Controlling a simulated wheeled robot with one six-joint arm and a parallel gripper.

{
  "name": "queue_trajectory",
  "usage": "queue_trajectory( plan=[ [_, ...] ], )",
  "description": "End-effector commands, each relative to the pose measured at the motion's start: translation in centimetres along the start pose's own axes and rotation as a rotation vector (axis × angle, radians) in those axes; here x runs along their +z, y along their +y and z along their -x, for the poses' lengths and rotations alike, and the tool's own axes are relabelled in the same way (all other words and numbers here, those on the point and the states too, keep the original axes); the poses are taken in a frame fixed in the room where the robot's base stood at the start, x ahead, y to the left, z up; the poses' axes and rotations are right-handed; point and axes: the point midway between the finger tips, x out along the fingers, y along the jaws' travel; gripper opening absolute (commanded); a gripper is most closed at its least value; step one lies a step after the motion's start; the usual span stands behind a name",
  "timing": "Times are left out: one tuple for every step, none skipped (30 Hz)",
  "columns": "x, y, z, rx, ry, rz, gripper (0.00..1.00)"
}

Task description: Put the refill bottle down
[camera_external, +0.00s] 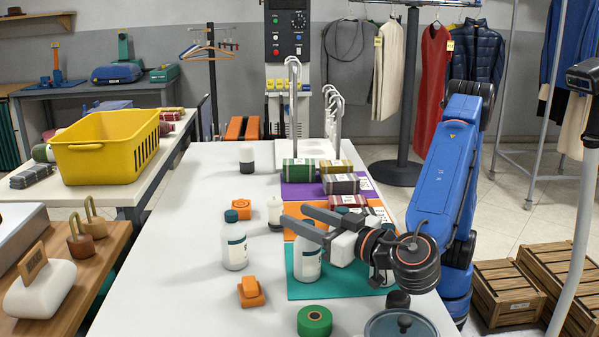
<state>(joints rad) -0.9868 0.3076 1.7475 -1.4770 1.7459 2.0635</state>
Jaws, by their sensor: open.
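A second white bottle with a teal cap (234,245) stands upright on the white table (180,265), left of the mat and apart from my gripper. I cannot tell from the labels which one is the refill bottle.
Orange blocks (250,292) and a green tape roll (314,321) lie near the bottles. A small white bottle (275,213) stands behind. Folded bundles (341,184) lie on the purple mat (298,192). A lidded pot (400,326) is at the front right. The table's left side is clear.

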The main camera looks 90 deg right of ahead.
Motion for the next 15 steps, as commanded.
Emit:
queue_trajectory(
  plan=[
    [-1.1,0.1,-0.1,0.001,-0.001,-0.006,0.41],
    [-1.7,0.1,-0.1,0.001,-0.001,-0.007,0.41],
    [-2.3,0.1,-0.1,0.001,-0.001,-0.005,0.41],
    [-2.7,0.1,-0.1,0.001,-0.001,-0.005,0.41],
    [-3.2,0.1,-0.1,0.001,-0.001,-0.004,0.41],
    [-3.7,0.1,-0.1,0.001,-0.002,-0.004,0.41],
    [-4.0,0.1,-0.1,0.001,-0.002,-0.004,0.41],
    [-4.3,0.1,-0.1,0.002,-0.001,-0.004,0.41],
    [-4.7,0.1,-0.1,0.002,-0.001,-0.003,0.41],
    [-4.9,0.1,-0.1,0.002,-0.001,-0.002,0.41],
    [-5.1,0.1,-0.1,0.002,-0.001,-0.002,0.41],
    [-5.3,0.1,-0.1,0.002,-0.001,-0.002,0.41],
    [-5.4,0.1,-0.1,0.002,-0.001,-0.002,0.41],
    [-5.5,0.1,-0.1,0.002,-0.001,-0.002,0.41],
    [-5.6,0.1,-0.1,0.002,-0.001,-0.002,0.41]
  ],
)
